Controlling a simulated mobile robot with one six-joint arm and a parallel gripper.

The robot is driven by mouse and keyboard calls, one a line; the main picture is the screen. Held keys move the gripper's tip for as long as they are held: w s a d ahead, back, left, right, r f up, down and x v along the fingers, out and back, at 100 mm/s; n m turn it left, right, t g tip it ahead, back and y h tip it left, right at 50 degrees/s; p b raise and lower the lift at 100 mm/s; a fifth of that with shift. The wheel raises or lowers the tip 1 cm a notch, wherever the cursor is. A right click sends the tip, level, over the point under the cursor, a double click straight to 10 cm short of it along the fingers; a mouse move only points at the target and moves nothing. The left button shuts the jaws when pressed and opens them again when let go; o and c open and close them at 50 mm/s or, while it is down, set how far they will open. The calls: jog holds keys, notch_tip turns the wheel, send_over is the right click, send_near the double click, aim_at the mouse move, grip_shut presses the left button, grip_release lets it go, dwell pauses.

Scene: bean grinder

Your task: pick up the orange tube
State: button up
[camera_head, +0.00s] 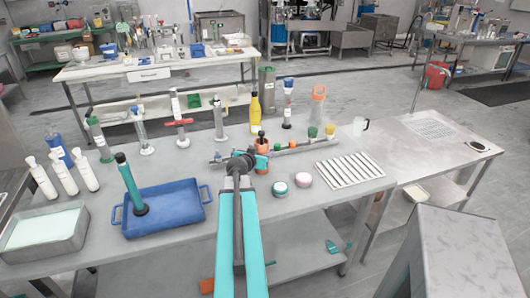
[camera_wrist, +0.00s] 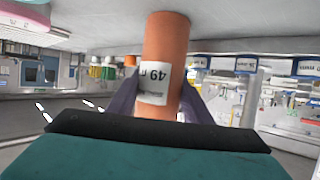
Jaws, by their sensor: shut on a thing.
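The orange tube (camera_wrist: 166,38) stands large in the middle of the wrist view, with a white printed label around it. My gripper (camera_wrist: 160,103) is shut on it, with one dark finger on each side of the tube. In the head view the tube (camera_head: 262,147) shows at the end of my arm, over the middle of the grey table. My gripper (camera_head: 250,159) partly covers it there. I cannot tell whether its base touches the table.
A blue tray (camera_head: 168,222) with a dark green tube (camera_head: 127,180) is at left. A yellow bottle (camera_head: 255,108), an orange-topped bottle (camera_head: 318,103) and small cups stand behind.

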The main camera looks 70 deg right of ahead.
aim_at(259, 152)
jog(key=shift+r, duration=0.1)
jog(key=shift+r+b, duration=0.5)
jog(key=shift+r, duration=0.95)
jog(key=a, duration=0.2)
jog(key=a+b, duration=0.2)
jog(key=a, duration=0.1)
jog(key=shift+s+a+r, duration=0.3)
jog(key=shift+a+r, duration=0.05)
jog(key=shift+w+a+r+b, duration=0.15)
jog(key=shift+w+a+b, duration=0.15)
jog(key=shift+a, duration=0.2)
jog(key=shift+w+d+b, duration=0.15)
jog(key=shift+d+b, duration=0.05)
jog(key=shift+b, duration=0.9)
jog(key=b, duration=0.3)
jog(key=shift+a, duration=0.3)
jog(key=b, duration=0.2)
jog(key=a+b, duration=0.1)
jog(key=b, duration=0.2)
jog(key=shift+s+r, duration=0.2)
